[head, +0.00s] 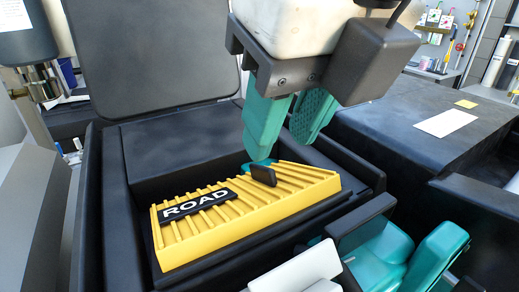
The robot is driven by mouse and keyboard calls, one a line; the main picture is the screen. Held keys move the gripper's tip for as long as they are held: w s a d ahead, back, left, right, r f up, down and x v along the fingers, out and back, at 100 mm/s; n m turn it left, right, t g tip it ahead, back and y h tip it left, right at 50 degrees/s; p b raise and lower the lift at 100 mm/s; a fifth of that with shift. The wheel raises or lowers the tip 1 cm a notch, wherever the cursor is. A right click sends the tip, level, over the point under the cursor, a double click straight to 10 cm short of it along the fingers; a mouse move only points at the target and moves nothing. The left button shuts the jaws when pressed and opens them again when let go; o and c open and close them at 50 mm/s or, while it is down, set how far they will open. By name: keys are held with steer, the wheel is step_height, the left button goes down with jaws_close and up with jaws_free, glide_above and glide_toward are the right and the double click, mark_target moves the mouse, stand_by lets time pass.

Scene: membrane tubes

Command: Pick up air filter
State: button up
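The air filter (285,207) is a yellow ribbed block with a black "ROAD" label on its left part. It lies in a black open-topped box (112,190). A small black tab (264,175) stands up from its far side, with a bit of teal showing behind it. My gripper (282,148) is above the filter's far edge, close to the tab. Its two teal fingers are apart, with nothing seen between them. Whether a fingertip touches the filter cannot be told.
A black lid (150,50) stands open behind the box. Teal, black and white parts (385,255) sit close at the lower right. A dark bench (400,125) at right holds a white sheet (445,122) and a yellow note (466,104).

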mark_target(267, 168)
steer(key=x, duration=0.5)
steer(key=shift+r, duration=0.1)
steer(key=shift+c, duration=0.3)
jaws_close()
stand_by(1.0)
